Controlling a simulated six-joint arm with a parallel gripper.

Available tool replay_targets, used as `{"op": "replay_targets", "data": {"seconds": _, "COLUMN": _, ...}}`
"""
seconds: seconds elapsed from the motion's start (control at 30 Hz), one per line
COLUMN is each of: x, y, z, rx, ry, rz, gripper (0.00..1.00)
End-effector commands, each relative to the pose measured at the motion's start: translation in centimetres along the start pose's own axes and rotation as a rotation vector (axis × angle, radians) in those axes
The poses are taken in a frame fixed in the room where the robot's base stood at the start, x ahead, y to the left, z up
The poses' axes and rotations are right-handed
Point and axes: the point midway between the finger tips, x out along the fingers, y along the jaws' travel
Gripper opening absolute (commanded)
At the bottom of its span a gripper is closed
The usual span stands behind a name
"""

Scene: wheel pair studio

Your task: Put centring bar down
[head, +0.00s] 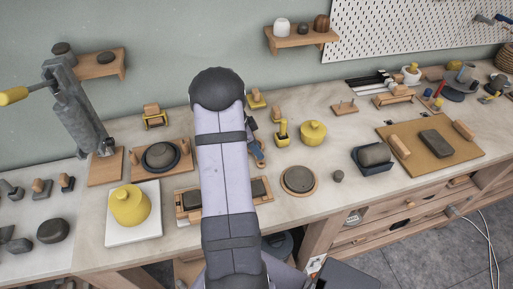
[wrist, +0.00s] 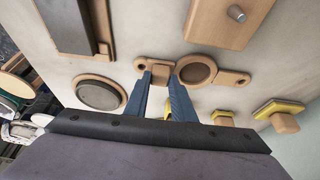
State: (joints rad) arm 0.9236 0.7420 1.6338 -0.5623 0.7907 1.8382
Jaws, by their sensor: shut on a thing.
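The centring bar (wrist: 231,77) is a wooden bar with a large ring and rounded ends, seen in the wrist view. My gripper (wrist: 161,75) has blue fingers shut on a small wooden block part of the bar, left of the ring. The bar lies flat, close over the pale bench; I cannot tell whether it touches. In the head view my arm hides most of the gripper and bar.
In the wrist view, a round dark disc in a wooden rim (wrist: 100,93) lies left of the bar. A wooden tray with a dark slab (wrist: 104,50) and a wooden board with a metal peg (wrist: 212,31) lie above. Yellow-based wooden blocks (wrist: 284,123) stand lower right.

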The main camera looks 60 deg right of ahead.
Motion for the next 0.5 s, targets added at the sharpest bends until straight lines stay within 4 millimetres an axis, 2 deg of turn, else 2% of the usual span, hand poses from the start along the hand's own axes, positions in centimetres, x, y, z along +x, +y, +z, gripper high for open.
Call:
{"op": "replay_targets", "data": {"seconds": 0.23, "x": 0.34, "y": 0.0, "z": 0.14, "rx": 0.001, "ry": 0.0, "rz": 0.0, "gripper": 0.0}}
{"op": "replay_targets", "data": {"seconds": 0.27, "x": 0.31, "y": 0.0, "z": 0.13, "rx": 0.001, "ry": 0.0, "rz": 0.0, "gripper": 0.25}}
{"op": "replay_targets", "data": {"seconds": 0.33, "x": 0.21, "y": 0.01, "z": 0.1, "rx": 0.0, "ry": 0.0, "rz": 0.0, "gripper": 0.41}}
{"op": "replay_targets", "data": {"seconds": 0.5, "x": 0.21, "y": 0.01, "z": 0.1, "rx": 0.0, "ry": 0.0, "rz": 0.0, "gripper": 0.41}}
